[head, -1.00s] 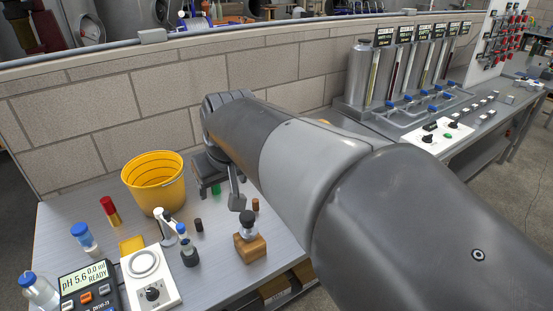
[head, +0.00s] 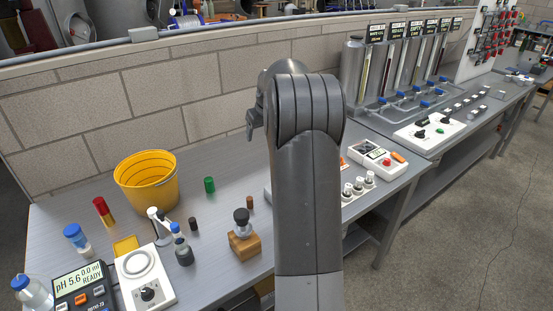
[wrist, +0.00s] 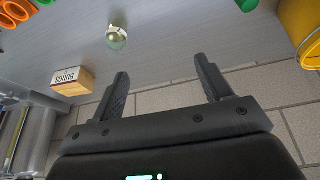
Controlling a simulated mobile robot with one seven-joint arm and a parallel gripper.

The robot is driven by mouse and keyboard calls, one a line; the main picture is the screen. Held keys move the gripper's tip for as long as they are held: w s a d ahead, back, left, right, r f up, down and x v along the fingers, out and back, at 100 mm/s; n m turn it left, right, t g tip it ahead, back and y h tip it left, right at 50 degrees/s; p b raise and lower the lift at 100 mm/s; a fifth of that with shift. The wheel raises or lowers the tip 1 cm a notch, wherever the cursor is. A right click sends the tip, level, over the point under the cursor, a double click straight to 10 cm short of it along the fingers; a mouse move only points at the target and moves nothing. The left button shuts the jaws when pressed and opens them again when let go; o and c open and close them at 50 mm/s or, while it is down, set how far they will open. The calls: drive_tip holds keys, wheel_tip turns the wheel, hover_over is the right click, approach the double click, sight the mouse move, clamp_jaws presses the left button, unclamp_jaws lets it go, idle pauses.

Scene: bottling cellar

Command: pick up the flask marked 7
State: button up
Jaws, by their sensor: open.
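A small round glass flask (wrist: 116,38) with pale contents stands on the bench in the wrist view. No number can be read on it, and I cannot pick it out in the head view, where my arm covers part of the bench. My gripper (wrist: 162,70) is open, its two fingers apart with nothing between them. The flask is beyond the fingertips and to their left, not touching them. In the head view my gripper (head: 252,122) is partly hidden by my wrist, above the back of the bench near the wall.
A box marked BUNGS (wrist: 72,78) stands near the flask. A yellow bucket (head: 147,190) and a green cylinder (head: 209,184) are left of my arm. A stoppered vessel sits on a wooden block (head: 244,245) in front. A brick wall (head: 200,110) runs behind the bench.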

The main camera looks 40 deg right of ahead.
drive_tip(key=shift+m, duration=0.3)
drive_tip(key=w+d+f, duration=0.1)
drive_tip(key=d+f, duration=0.3)
drive_tip(key=f, duration=0.1)
drive_tip(key=w+d+f, duration=0.2)
drive_tip(key=d+f, duration=0.2)
drive_tip(key=w+d+f, duration=0.1)
drive_tip(key=d+f, duration=0.3)
drive_tip(key=f, duration=0.1)
drive_tip(key=shift+w+f, duration=0.3)
drive_tip(key=shift+f, duration=0.05)
drive_tip(key=shift+x, duration=2.7)
drive_tip(key=shift+w+a+r, duration=0.1)
drive_tip(key=shift+w+a, duration=0.1)
drive_tip(key=shift+a, duration=0.05)
drive_tip(key=shift+c, duration=0.2)
drive_tip(key=c, duration=1.1)
drive_tip(key=shift+r, duration=0.2)
